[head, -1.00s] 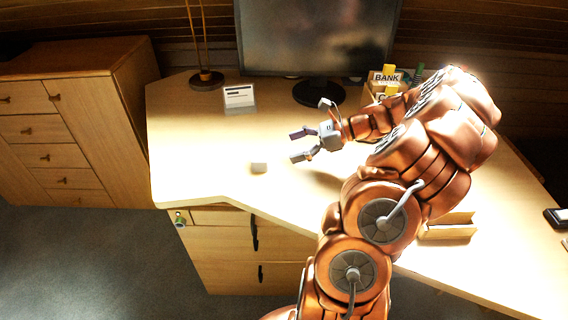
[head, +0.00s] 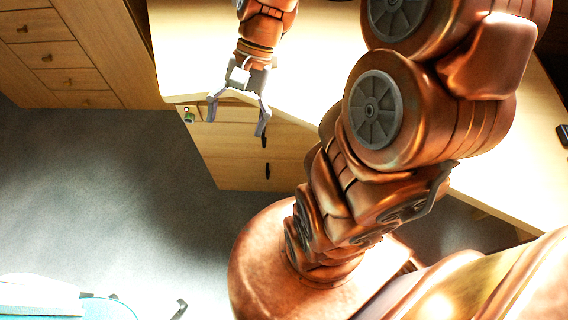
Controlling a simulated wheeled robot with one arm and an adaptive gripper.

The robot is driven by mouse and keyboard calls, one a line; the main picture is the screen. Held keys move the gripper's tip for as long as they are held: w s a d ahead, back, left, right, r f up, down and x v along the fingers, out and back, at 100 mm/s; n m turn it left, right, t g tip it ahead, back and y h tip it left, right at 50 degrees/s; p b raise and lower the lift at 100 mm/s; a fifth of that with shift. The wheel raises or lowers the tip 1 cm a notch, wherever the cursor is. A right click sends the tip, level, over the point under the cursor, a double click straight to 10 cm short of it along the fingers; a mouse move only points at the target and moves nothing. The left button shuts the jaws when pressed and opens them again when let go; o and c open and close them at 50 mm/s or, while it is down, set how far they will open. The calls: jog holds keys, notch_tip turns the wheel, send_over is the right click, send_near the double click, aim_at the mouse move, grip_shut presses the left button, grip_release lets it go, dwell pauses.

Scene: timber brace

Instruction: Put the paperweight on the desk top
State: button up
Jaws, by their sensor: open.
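A small rounded object with green and white on it (head: 188,115) shows at the left end of the top desk drawer, below the desk edge; it may be the paperweight, but it is too small to tell. The desk top (head: 190,45) is pale wood and brightly lit. My gripper (head: 237,126) is open, its two fingers spread and pointing down in front of the drawer unit, to the right of that small object. I see nothing between the fingertips. A white patch shows at the gripper's base; I cannot tell whether it is part of the gripper or the small block behind.
The drawer front (head: 235,160) with dark handles is below the gripper. A wooden cabinet (head: 75,55) stands at the left. Grey floor (head: 120,190) is open in front. A light blue and white piece of furniture (head: 50,300) is at the lower left.

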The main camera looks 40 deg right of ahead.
jog(key=s+d+f+n+h, duration=0.1)
jog(key=s+n+h, duration=0.5)
jog(key=s+n, duration=0.3)
jog(key=s, duration=0.4)
jog(key=shift+s+d+f+g, duration=0.2)
jog(key=shift+f+g, duration=0.1)
jog(key=shift+g, duration=0.1)
notch_tip(320, 180, up, 18)
jog(key=t+p, duration=0.1)
jog(key=p, duration=1.5)
jog(key=shift+w+p, duration=0.35)
jog(key=shift+w, duration=0.05)
jog(key=shift+c, duration=0.4)
